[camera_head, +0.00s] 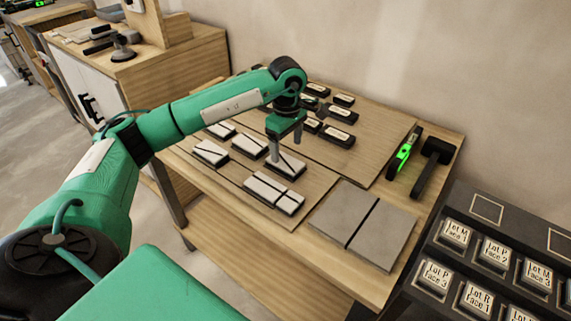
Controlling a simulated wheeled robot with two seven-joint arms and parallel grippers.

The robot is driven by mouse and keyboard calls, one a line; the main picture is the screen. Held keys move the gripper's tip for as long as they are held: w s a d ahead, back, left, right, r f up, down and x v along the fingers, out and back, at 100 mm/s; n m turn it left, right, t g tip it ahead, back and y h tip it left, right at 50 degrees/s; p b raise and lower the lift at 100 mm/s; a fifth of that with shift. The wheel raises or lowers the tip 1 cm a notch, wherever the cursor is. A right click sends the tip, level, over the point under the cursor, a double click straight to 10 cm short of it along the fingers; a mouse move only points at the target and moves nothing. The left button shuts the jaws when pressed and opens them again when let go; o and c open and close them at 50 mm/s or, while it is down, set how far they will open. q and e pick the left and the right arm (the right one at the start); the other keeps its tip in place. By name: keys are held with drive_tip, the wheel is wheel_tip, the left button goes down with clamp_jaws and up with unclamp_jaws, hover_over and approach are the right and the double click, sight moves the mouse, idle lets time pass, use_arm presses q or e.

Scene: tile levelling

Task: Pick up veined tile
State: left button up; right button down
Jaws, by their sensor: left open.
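Several pale tiles with a dark line across them lie on a wooden board (225,172) at the front left of the bench. One of these veined tiles (290,168) lies right below my left gripper (286,150). The gripper points down and is open, its fingers at or just above this tile; I cannot tell whether they touch it. Other pale tiles lie to the left (210,153) and in front (273,193). My right gripper is not in view.
Dark blocks with pale labels (337,135) stand on the board behind. A green level (403,152) and a black mallet (432,168) lie at the right. Large grey slabs (340,215) lie at the front right. A dark rack of labelled blocks (495,252) stands beyond the bench's right edge.

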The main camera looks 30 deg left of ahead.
sight(285, 161)
use_arm(q)
drive_tip(key=f, duration=0.5)
drive_tip(key=shift+s+a+f, duration=0.15)
drive_tip(key=shift+s+a, duration=0.05)
drive_tip(key=c, duration=1.1)
